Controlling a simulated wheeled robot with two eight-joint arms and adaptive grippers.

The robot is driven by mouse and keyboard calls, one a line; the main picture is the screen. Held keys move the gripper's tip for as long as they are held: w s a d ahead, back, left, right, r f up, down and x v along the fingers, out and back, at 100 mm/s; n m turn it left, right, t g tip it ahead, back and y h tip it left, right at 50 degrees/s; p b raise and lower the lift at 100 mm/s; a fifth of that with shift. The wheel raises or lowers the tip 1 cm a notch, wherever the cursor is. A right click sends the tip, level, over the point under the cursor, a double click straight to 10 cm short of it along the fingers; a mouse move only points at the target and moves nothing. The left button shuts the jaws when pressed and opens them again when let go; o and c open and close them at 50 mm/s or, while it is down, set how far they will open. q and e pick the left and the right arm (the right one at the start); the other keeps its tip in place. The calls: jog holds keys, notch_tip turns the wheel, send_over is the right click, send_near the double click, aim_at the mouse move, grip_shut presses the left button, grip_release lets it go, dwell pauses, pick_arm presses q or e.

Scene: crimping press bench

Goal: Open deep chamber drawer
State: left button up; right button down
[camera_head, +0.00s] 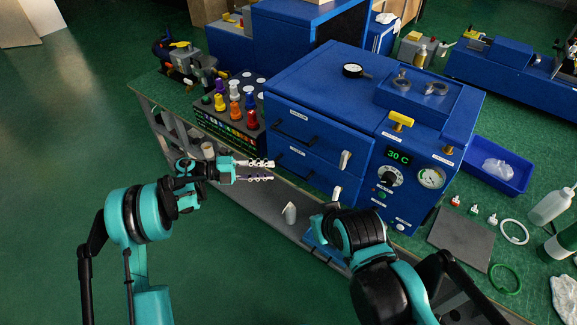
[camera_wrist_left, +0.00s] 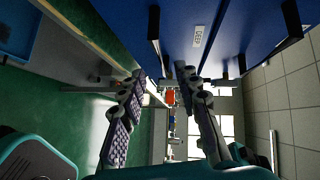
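The blue press cabinet (camera_head: 330,90) has two stacked drawer fronts on its left face. The upper drawer has a black bar handle (camera_head: 295,132); the lower has another black bar handle (camera_head: 291,166). In the left wrist view, a white label reading DEEP (camera_wrist_left: 198,36) sits between two black bars; the lower drawer's handle (camera_wrist_left: 154,35) is on the left. Both drawers look closed. My left gripper (camera_head: 265,171) is open and empty, its fingers pointing toward the lower drawer. It also shows in the left wrist view (camera_wrist_left: 163,75), apart from the handle. My right gripper's fingers are hidden.
A black rack (camera_head: 222,120) with coloured bottles stands left of the cabinet. A blue tray (camera_head: 505,177) and grey mat (camera_head: 462,240) lie to the right. My right arm crosses the cabinet's front corner. Green floor at left is clear.

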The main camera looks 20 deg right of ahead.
aim_at(288, 170)
pick_arm(q)
jog(key=d, duration=0.2)
jog(key=d+b, duration=0.1)
jog(key=d, duration=0.2)
jog(key=s+d+f, duration=0.1)
jog(key=d, duration=0.1)
jog(key=shift+d+b, duration=0.2)
jog(key=shift+b, duration=0.2)
grip_shut()
